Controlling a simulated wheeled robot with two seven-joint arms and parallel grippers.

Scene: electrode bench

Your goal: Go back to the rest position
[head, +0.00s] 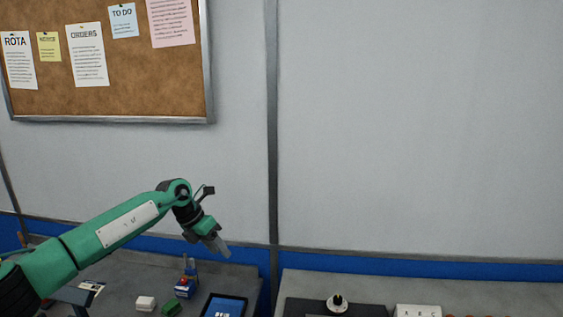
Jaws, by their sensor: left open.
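My left arm reaches in from the left, and its gripper (222,247) hangs above the back of the left bench (130,272), pointing down and to the right. The gripper is open, and I see nothing between its fingers. It is apart from the things on the bench below. My right gripper is not in view.
The right bench (430,289) bears a dark device (310,308) and a white lettered box (418,311). A cork board (120,95) hangs behind.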

